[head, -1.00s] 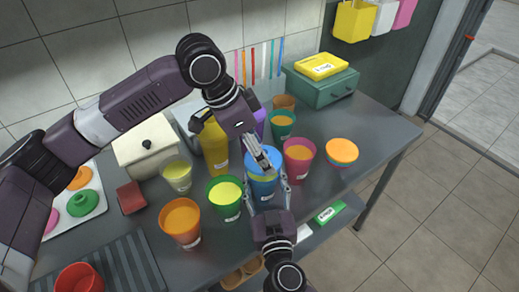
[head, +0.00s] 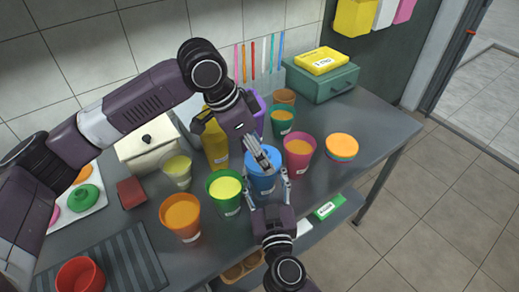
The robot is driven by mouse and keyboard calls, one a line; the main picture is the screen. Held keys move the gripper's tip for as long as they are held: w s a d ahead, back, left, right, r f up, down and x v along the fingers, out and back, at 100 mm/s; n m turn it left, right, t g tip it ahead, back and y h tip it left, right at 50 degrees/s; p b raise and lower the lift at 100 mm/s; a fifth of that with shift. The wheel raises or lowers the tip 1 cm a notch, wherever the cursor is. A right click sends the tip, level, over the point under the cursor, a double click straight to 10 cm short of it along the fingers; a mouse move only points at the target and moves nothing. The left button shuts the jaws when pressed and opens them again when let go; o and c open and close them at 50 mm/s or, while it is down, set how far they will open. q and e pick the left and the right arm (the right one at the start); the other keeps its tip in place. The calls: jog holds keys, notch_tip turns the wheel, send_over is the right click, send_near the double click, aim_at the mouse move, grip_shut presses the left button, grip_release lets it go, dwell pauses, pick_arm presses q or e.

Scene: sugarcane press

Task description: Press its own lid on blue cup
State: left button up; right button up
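The blue cup (head: 263,185) stands near the front edge of the table, between a green cup and a pink cup. A blue round top, which looks like its lid (head: 275,157), covers the cup's mouth; whether it is fully seated cannot be told. My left gripper (head: 266,166) points down onto this top, its fingers close together and touching or almost touching it. The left fingers hide part of the top. My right gripper (head: 268,184) comes from the front, with one finger on each side of the blue cup, seemingly closed on its lower body.
Close by stand a green cup (head: 225,193), a pink cup (head: 298,156), an orange cup (head: 181,218) and a yellow bottle (head: 215,147). A lid stack (head: 342,147) lies to the right. A green lid (head: 84,197) is on the left tray. The table's right end is clear.

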pick_arm(q)
jog(key=shift+f, duration=0.65)
jog(key=o, duration=0.7)
jog(key=shift+o, duration=0.2)
jog(key=v, duration=1.2)
jog(key=shift+d, duration=0.1)
pick_arm(e)
jog(key=o, duration=1.7)
jog(key=shift+o, duration=0.2)
